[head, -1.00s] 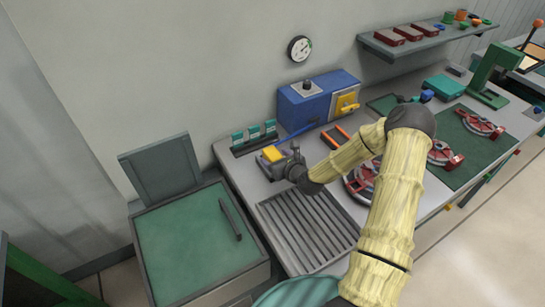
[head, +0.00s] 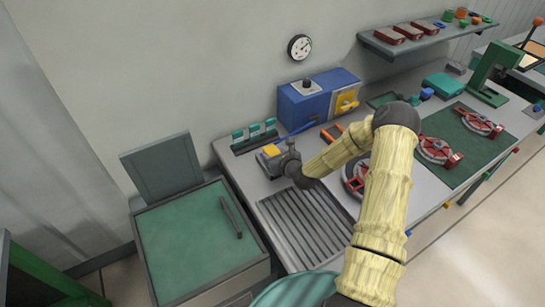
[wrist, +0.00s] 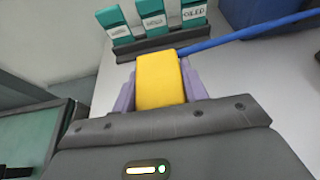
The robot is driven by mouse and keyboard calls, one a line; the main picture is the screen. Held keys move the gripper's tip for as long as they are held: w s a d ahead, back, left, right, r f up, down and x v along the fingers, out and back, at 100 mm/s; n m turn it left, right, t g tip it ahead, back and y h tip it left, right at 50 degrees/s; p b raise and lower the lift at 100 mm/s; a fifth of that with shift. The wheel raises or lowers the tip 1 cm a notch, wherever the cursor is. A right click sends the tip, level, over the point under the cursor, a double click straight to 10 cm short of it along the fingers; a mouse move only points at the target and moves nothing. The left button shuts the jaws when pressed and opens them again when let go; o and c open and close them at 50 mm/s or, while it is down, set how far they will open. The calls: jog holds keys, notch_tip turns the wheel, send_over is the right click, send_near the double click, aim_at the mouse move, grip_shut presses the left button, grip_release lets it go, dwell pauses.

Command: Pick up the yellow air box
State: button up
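The yellow air box (head: 271,151) is at the back left of the grey workbench, in front of a rack of teal cards. In the wrist view the yellow air box (wrist: 161,80) lies between the two purple fingers of my gripper (wrist: 160,92). The fingers sit against both its sides with no gap that I can see. In the head view my gripper (head: 270,160) reaches it from the right. The box's underside is hidden, so I cannot tell whether it touches the bench.
The teal card rack (head: 255,138) stands just behind. A blue rod (wrist: 245,33) runs close on the right, near a blue box (head: 317,100). A ribbed grey tray (head: 305,228) lies in front. A green-topped cabinet (head: 190,240) stands at left.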

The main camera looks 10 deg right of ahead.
aim_at(273, 151)
jog(key=shift+c, duration=1.3)
jog(key=shift+r, duration=0.1)
notch_tip(273, 151, up, 10)
jog(key=shift+f+b, duration=0.1)
jog(key=shift+b, duration=0.85)
